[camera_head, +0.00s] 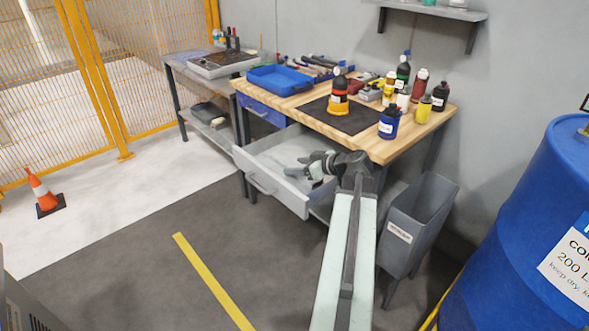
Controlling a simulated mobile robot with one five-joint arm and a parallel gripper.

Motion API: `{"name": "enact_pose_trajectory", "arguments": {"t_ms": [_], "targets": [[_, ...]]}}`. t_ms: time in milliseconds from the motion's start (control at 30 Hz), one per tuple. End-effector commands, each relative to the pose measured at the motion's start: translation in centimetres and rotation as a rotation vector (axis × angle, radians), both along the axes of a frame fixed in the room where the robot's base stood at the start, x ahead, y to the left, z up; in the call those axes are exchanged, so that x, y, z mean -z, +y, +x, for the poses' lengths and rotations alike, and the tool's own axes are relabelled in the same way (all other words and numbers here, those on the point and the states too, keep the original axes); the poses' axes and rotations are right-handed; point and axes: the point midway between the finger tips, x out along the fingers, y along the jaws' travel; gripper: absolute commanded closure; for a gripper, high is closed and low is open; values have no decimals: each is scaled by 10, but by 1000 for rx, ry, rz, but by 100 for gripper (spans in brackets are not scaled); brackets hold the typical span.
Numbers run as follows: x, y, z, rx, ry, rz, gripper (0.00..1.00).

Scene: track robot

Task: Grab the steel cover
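My arm reaches forward to the workbench, and my gripper (308,172) is over the open light-grey drawer (263,185) below the bench top. The gripper is small and dark here, pointing left into the drawer. Whether its fingers are open or shut on something cannot be made out. I cannot clearly pick out a steel cover. The drawer's inside looks pale grey, and its right part is hidden behind my gripper and wrist.
The wooden bench top (434,120) holds a blue tray (276,80), a black mat (350,121), several bottles and tools. A grey bin (415,225) stands right of my arm, a blue barrel (530,220) further right. A traffic cone (41,192) stands left. The floor ahead-left is clear.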

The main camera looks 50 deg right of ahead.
Motion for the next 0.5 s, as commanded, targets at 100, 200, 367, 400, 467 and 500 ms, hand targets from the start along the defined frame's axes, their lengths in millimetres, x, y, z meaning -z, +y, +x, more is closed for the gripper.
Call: {"name": "enact_pose_trajectory", "arguments": {"t_ms": [100,200,367,400,467,500], "targets": [[0,0,0,0,1,-1,85],[0,0,0,0,1,-1,100],[0,0,-1,1,1,-1,100],[0,0,-1,1,1,-1,100],[-2,-1,-1,1,1,-1,100],[-4,-1,-1,1,1,-1,100]]}}
